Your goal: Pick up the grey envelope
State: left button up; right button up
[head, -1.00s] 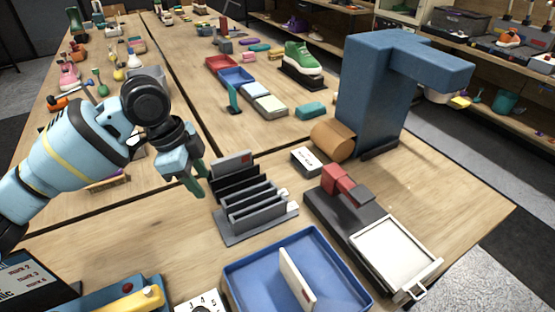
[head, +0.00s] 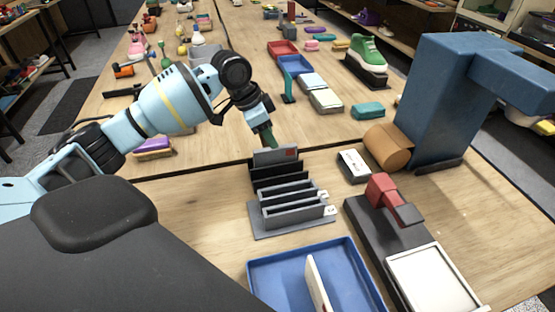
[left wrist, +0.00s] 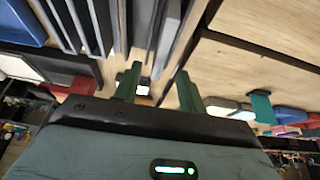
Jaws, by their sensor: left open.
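My left gripper (head: 268,139), with green fingers, is just behind and above the envelope's top edge. In the left wrist view my left gripper (left wrist: 157,74) is open, with nothing clearly between its fingers, and the rack's upright dividers (left wrist: 98,25) are at the upper left. I cannot tell whether a finger touches the envelope. My right gripper is not in view.
A blue tray (head: 262,268) holding a white item is in front of the rack. A black and white box (head: 353,165), a cardboard roll (head: 388,146) and a black device with a red arm (head: 383,192) stand to the right. Bare tabletop (head: 195,205) is left of the rack.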

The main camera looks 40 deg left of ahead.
aim_at(275, 160)
pick_arm(q)
jog(key=shift+x, duration=3)
jog(key=shift+s+a, duration=0.15)
jog(key=shift+s, duration=0.05)
jog(key=shift+f, duration=0.3)
grip_shut()
